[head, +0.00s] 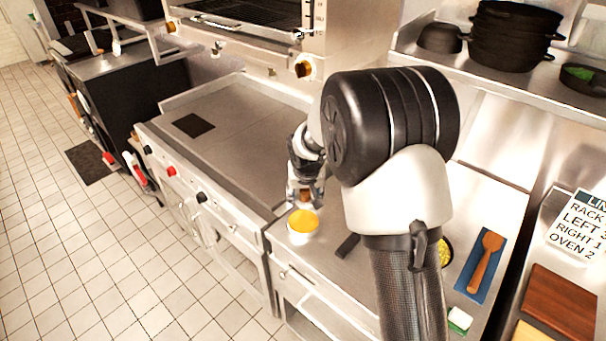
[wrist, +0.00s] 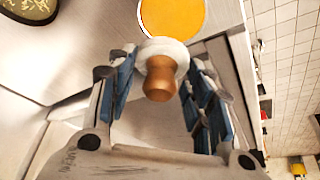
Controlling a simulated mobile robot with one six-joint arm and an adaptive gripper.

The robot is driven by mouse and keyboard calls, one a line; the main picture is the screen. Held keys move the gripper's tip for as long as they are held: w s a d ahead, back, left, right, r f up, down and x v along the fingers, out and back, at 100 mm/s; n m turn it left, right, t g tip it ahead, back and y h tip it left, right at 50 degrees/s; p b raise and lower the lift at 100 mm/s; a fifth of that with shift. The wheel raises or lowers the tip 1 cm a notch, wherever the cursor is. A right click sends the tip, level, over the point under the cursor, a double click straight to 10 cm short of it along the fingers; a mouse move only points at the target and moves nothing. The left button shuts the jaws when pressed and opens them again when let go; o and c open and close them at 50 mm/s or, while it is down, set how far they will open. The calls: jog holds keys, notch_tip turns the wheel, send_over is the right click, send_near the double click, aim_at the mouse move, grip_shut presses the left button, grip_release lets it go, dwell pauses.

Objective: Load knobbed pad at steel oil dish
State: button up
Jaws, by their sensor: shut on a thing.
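The knobbed pad (wrist: 159,79) has a copper-brown knob and a pale round pad. In the wrist view it sits between the blue-lined fingers of my gripper (wrist: 155,95), which is shut on it, with the pad pointing away from the palm. The steel oil dish (head: 303,226) holds yellow-orange oil and stands on the steel counter near its front left corner. In the wrist view the dish (wrist: 172,16) is just beyond the pad; I cannot tell whether they touch. In the head view my gripper (head: 303,196) is above the dish's far edge, partly hidden by my arm.
A griddle (head: 245,140) with a dark square patch (head: 193,125) lies left of the counter. A dark flat bar (head: 347,246) lies right of the dish. A green-and-white sponge (head: 459,320) and a brown board (head: 556,302) are at right.

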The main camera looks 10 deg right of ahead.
jog(key=shift+s+a+f, duration=0.3)
jog(key=shift+a+f, duration=0.1)
jog(key=shift+f, duration=0.05)
jog(key=shift+d+f+b, duration=0.1)
jog(key=shift+f+b, duration=1.9)
jog(key=shift+f, duration=0.85)
jog(key=shift+f+b, duration=0.6)
jog(key=shift+b, duration=0.05)
jog(key=shift+r+p, duration=2.35)
jog(key=shift+r, duration=1.25)
